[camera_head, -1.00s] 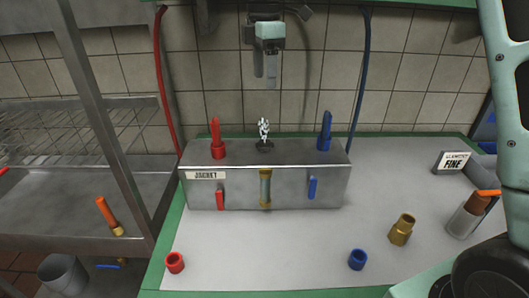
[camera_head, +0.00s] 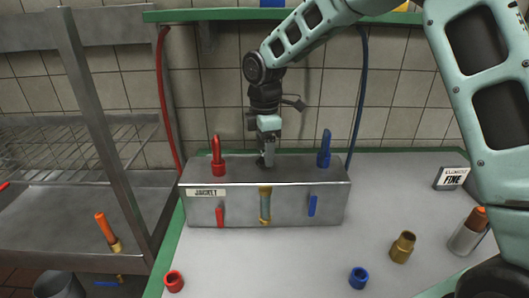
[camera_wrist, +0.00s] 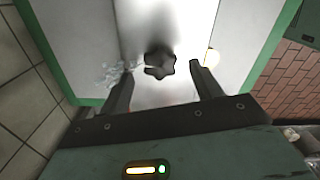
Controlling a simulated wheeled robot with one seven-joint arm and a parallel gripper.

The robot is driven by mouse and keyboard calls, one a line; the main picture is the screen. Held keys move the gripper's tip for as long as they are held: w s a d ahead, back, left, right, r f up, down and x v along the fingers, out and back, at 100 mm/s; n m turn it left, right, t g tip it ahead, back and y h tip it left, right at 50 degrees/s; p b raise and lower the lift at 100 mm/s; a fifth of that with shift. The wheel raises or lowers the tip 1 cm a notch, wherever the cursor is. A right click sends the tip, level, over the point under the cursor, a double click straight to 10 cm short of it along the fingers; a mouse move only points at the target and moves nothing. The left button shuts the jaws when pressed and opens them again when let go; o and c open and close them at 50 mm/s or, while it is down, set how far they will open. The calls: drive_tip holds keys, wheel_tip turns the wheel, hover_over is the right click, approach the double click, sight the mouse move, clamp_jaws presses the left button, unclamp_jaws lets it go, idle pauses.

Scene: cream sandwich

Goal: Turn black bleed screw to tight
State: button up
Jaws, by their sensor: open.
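The black bleed screw is a dark lobed knob (camera_wrist: 160,62) on top of the grey metal box (camera_head: 293,205), in the middle. In the head view only a dark bit of it (camera_head: 261,163) shows beside my gripper. My gripper (camera_head: 268,153) points down from above at the screw. In the wrist view its fingers (camera_wrist: 163,78) are apart, one on each side of the knob, with gaps. White droplets (camera_wrist: 112,74) show by the left finger. I cannot tell the exact height of the fingertips against the knob.
A red fitting (camera_head: 217,160) and a blue fitting (camera_head: 324,150) stand on the box either side of my gripper. Red (camera_head: 174,281), blue (camera_head: 358,277) and brass (camera_head: 403,247) parts lie on the bench. A sign (camera_head: 451,178) stands at right. The bench front middle is clear.

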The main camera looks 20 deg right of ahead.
drive_tip(key=shift+f, duration=0.95)
drive_tip(key=c, duration=1)
drive_tip(key=shift+o, duration=0.2)
